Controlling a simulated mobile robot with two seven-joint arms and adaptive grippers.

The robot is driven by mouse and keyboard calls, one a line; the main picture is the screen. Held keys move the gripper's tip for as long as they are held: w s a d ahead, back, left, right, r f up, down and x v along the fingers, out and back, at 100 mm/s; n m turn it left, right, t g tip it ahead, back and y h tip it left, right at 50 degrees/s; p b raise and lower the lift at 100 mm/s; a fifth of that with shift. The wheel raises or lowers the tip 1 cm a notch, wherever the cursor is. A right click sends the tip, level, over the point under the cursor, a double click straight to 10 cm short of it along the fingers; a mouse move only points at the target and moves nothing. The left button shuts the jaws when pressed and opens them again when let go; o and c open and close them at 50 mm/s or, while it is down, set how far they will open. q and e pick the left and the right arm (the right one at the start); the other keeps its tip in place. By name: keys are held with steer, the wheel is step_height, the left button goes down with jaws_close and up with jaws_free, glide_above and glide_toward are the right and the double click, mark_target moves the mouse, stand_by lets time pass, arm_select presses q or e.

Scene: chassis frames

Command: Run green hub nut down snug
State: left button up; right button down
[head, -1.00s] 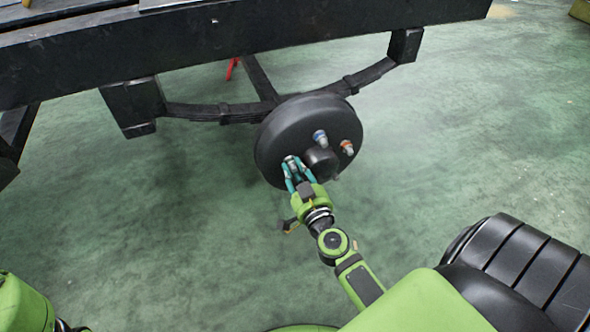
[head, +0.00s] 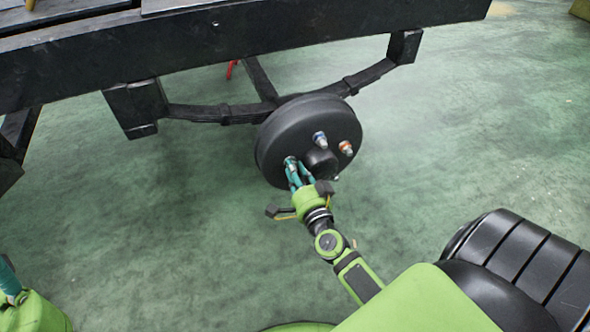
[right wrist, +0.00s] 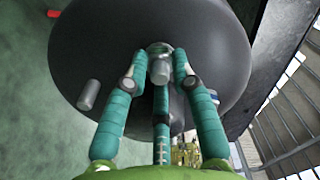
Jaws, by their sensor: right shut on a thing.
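The black wheel hub (head: 283,137) faces me under the frame. My right gripper (head: 294,165) is at the hub's lower left stud, its teal fingers shut around the nut there. A blue nut (head: 320,139) and an orange nut (head: 346,148) sit on other studs. My left gripper (head: 8,280) is only partly in view at the lower left edge; its jaws do not show.
The black chassis beam (head: 240,48) runs above the hub. A leaf spring (head: 215,113) passes behind it. A bare grey stud (right wrist: 89,95) shows in the right wrist view. The green floor around the hub is clear.

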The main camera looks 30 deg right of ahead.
steer(key=m, duration=1)
steer(key=shift+s+f+b, duration=0.1)
steer(key=shift+f+b, duration=0.05)
steer(key=shift+b, duration=0.15)
steer(key=shift+m, duration=0.5)
steer(key=c, duration=1.1)
jaws_free()
steer(key=shift+o, duration=0.4)
steer(key=v, duration=1.2)
